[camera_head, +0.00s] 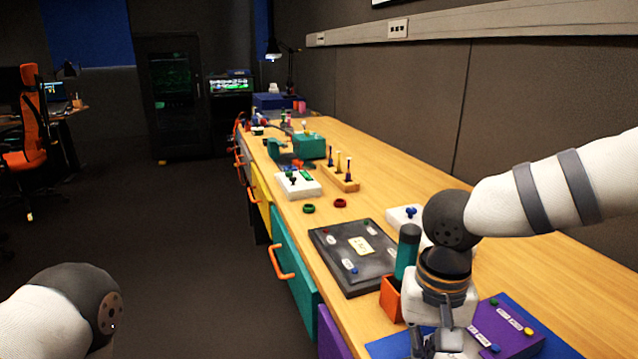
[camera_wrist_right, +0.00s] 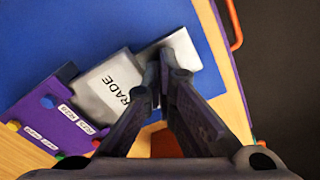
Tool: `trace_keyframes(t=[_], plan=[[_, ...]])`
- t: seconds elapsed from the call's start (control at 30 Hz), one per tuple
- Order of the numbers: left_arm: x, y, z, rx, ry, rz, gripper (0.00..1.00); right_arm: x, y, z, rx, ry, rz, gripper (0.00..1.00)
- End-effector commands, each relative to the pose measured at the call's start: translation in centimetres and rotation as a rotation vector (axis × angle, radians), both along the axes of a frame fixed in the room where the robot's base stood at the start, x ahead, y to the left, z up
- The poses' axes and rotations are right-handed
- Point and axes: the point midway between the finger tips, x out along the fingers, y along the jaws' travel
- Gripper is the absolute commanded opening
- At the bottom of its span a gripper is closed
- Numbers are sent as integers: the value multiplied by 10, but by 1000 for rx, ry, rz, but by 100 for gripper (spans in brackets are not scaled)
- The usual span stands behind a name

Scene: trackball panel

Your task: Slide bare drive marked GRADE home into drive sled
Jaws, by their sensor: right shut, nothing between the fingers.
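The pale grey bare drive marked GRADE (camera_wrist_right: 103,82) lies over the blue mat in the right wrist view. Its near end meets a purple block (camera_wrist_right: 40,122) with white labels and coloured knobs, which looks like the sled; how deep the drive sits is unclear. A bright metal piece (camera_wrist_right: 183,48) shows at its other end. My right gripper (camera_wrist_right: 164,78) is shut and empty, fingertips by the drive's outer end; contact cannot be told. In the head view the purple block (camera_head: 510,330) is right of my right gripper. My left arm shows, but its gripper does not.
A blue mat (camera_wrist_right: 60,40) lies under the work on the wooden bench. An orange holder (camera_head: 391,300) with a teal-handled tool (camera_head: 406,255) stands close to my right wrist. A dark panel (camera_head: 345,270) lies beyond it. The bench's front edge has drawers with orange handles.

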Motion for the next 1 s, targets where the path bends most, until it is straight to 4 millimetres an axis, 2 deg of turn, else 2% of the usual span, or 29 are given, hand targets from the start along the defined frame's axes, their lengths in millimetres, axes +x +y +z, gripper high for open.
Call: trace_keyframes(t=[1.0], plan=[[5,0,5,0,-20,0,45,11,-29,0,0,-1,0,0]])
